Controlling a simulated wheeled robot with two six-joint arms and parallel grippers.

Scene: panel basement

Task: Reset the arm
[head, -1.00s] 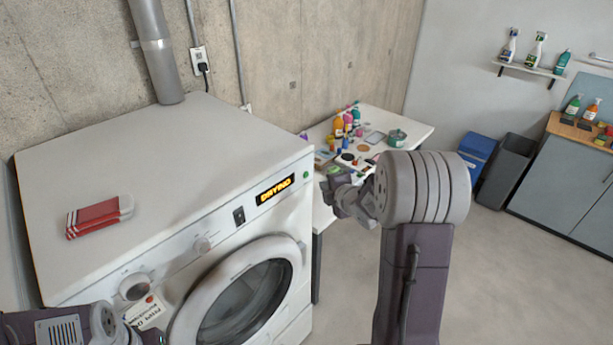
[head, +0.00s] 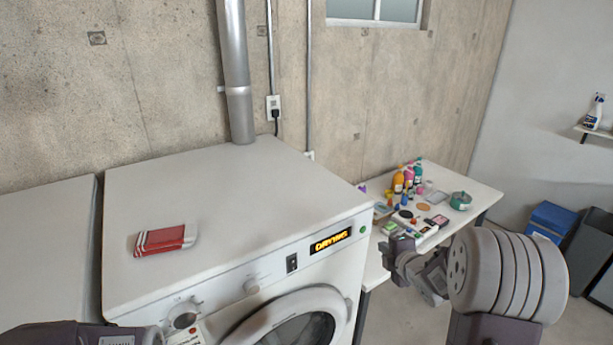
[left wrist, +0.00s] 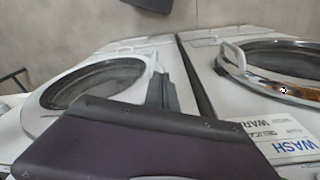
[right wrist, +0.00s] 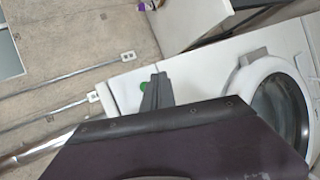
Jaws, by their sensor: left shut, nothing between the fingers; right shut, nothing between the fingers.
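My right arm reaches in from the lower right of the head view. Its gripper (head: 398,255) is shut and empty, in front of the table beside the dryer; its closed fingers also show in the right wrist view (right wrist: 157,92). My left arm (head: 85,334) shows only at the bottom left edge of the head view, and its gripper cannot be made out there. In the left wrist view the left gripper (left wrist: 163,92) is shut and empty, with white machines with round doors behind it.
A white dryer (head: 240,190) with a lit DRYING display (head: 330,241) stands close in front. A red and white folded cloth-like item (head: 163,240) lies on its top. A table (head: 470,195) with bottles and small items stands right. A blue bin (head: 550,220) stands beyond.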

